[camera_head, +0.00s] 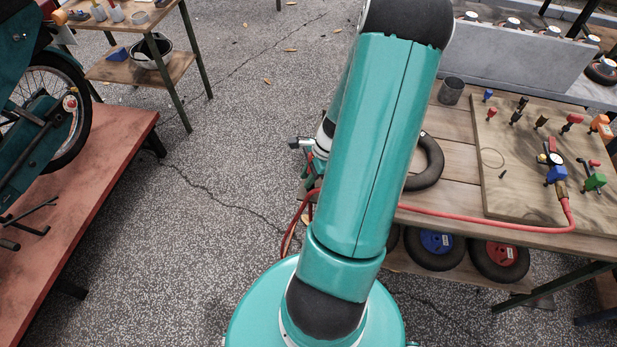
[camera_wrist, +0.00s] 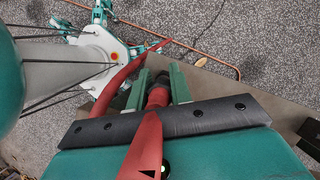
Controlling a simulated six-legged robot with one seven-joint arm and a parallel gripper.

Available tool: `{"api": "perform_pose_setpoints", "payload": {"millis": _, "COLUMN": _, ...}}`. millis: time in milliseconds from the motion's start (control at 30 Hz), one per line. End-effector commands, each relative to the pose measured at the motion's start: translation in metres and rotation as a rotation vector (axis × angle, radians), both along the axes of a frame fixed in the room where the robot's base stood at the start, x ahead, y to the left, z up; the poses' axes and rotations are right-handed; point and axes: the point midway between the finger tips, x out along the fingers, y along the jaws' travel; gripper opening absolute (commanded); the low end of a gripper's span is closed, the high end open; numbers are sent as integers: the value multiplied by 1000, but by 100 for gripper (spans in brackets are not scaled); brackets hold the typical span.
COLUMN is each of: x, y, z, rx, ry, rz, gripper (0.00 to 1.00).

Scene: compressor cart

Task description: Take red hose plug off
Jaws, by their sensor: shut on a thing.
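In the wrist view my gripper (camera_wrist: 160,80) is shut, with its two green fingers on either side of a red hose plug (camera_wrist: 158,97) with a dark front end. Whether the plug's far end touches anything cannot be told. The red hose (camera_wrist: 125,75) curves beside the gripper. In the head view the red hose (camera_head: 480,217) runs from a brass fitting on the board (camera_head: 530,185), along the table's front edge, and passes behind my arm. Next to the fitting is a blue block with a round gauge (camera_head: 556,160). My gripper is mostly hidden behind my arm there.
The wooden table (camera_head: 455,185) holds a black tyre ring (camera_head: 428,165), a dark cup (camera_head: 451,91) and the board with several coloured fittings. Wheels (camera_head: 435,245) lie on the shelf below. A red bench (camera_head: 90,215) stands left. The paved floor between is clear.

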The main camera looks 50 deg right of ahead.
Motion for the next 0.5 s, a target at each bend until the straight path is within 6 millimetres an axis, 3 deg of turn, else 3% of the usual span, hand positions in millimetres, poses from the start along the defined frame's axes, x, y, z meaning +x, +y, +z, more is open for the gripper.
{"api": "perform_pose_setpoints", "payload": {"millis": 100, "x": 0, "y": -1, "z": 18, "rx": -5, "ry": 0, "rz": 1, "gripper": 1}}
{"api": "perform_pose_setpoints", "payload": {"millis": 500, "x": -37, "y": 27, "z": 72, "rx": -4, "ry": 1, "rz": -1, "gripper": 1}}
